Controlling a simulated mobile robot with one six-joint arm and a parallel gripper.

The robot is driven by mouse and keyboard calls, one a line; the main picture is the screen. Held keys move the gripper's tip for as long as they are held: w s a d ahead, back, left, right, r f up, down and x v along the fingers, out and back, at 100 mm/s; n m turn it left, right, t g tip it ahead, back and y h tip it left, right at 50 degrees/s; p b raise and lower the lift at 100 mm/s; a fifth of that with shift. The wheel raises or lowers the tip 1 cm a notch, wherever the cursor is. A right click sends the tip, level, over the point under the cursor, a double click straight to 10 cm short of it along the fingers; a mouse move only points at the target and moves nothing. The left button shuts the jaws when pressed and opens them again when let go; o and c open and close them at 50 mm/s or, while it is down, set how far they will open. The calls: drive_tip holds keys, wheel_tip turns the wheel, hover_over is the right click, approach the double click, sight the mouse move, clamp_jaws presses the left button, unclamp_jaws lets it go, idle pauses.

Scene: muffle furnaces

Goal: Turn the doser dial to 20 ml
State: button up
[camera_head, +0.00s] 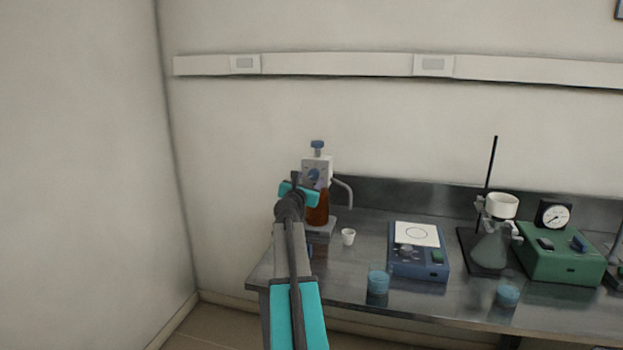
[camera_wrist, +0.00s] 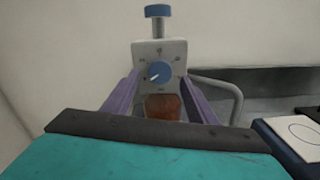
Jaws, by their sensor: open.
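The doser (camera_head: 324,166) stands on an amber bottle (camera_head: 317,209) at the left end of the bench, partly hidden by my arm in the head view. In the wrist view the doser's pale box (camera_wrist: 177,57) faces me, with a blue knob on top. Its blue dial (camera_wrist: 159,72) has a white pointer aimed to the lower left; the marks around it are too small to read. My gripper (camera_wrist: 160,88) is open and empty. Its two purple fingers point toward the doser, one on each side below the dial, and I see no contact with the dial.
A spout tube (camera_head: 345,190) curves out to the doser's right, above a small white cup (camera_head: 348,237). A blue stirrer (camera_head: 419,262), two beakers of blue liquid (camera_head: 377,283), a filter flask (camera_head: 492,246) and a green pump (camera_head: 560,254) stand farther right. A wall (camera_head: 90,180) closes the left side.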

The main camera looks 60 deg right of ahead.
sight(313, 175)
drive_tip(key=shift+x, duration=1.45)
drive_tip(key=c, duration=1)
drive_tip(key=shift+w+d+r, duration=0.1)
drive_tip(key=shift+c, duration=0.4)
